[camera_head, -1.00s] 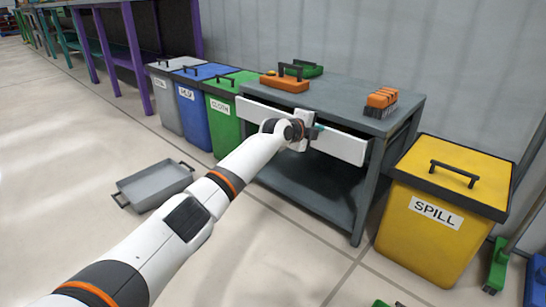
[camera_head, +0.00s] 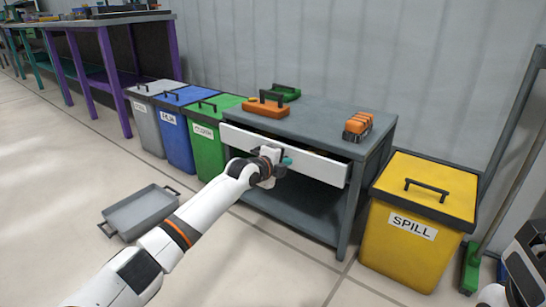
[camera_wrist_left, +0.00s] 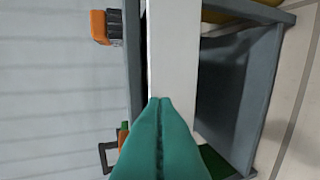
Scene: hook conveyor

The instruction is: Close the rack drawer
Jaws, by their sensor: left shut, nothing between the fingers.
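The rack drawer has a long white front (camera_head: 318,166) under the top of the grey rack (camera_head: 330,122). A dark gap shows above the front, and it stands a little out from the rack. My left gripper (camera_head: 285,161) is at the middle of the drawer front, with its teal fingers shut and empty. In the left wrist view the shut fingertips (camera_wrist_left: 160,103) lie over the white drawer front (camera_wrist_left: 172,50); I cannot tell whether they touch it. Part of my right arm shows at the right edge, without its fingers.
Orange items (camera_head: 267,107) and an orange brush (camera_head: 357,126) sit on the rack top. A yellow SPILL bin (camera_head: 410,245) stands to the right, a green bin (camera_head: 205,150) to the left. A grey tray (camera_head: 140,212) lies on the floor, left of my arm.

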